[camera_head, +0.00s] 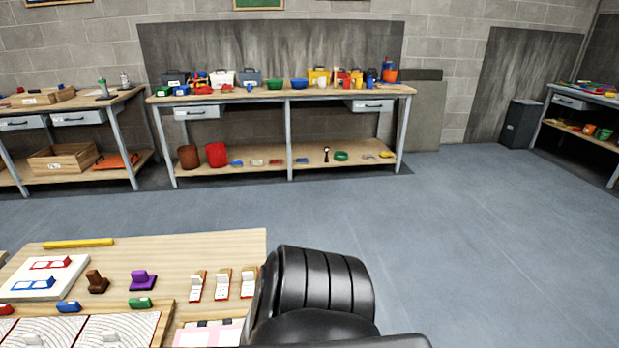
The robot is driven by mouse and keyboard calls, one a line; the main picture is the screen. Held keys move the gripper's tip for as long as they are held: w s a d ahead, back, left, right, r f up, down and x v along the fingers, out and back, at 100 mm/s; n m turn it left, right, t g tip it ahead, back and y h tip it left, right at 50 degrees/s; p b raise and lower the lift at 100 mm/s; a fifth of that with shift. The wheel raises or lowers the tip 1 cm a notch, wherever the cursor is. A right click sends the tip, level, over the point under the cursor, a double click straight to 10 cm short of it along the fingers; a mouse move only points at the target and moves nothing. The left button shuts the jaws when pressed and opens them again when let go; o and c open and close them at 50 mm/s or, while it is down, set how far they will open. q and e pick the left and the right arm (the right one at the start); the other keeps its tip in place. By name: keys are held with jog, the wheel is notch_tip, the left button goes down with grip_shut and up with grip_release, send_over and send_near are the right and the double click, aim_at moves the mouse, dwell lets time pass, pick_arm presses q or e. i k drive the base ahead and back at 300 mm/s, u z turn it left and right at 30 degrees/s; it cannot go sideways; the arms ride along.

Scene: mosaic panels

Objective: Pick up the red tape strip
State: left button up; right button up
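I cannot clearly make out a red tape strip. On the near wooden table (180,252), a white panel (75,277) at the left carries a red-outlined shape and a blue-outlined shape. Several red and white pieces (223,285) stand in a row at the table's right end. Neither of my grippers shows. A black part of my arm covers the table's right front corner.
A yellow bar (78,243), a brown piece (97,282) and a purple piece (142,280) lie on the near table. Open grey floor (450,240) lies to the right. A long workbench (285,93) with coloured containers stands along the back wall; other benches stand left and right.

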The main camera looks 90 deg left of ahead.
aim_at(54, 264)
jog(key=i, duration=0.95)
jog(key=u, duration=2.85)
jog(key=i, duration=4.7)
jog(key=u, duration=2.45)
jog(key=i, duration=0.35)
jog(key=u, duration=0.1)
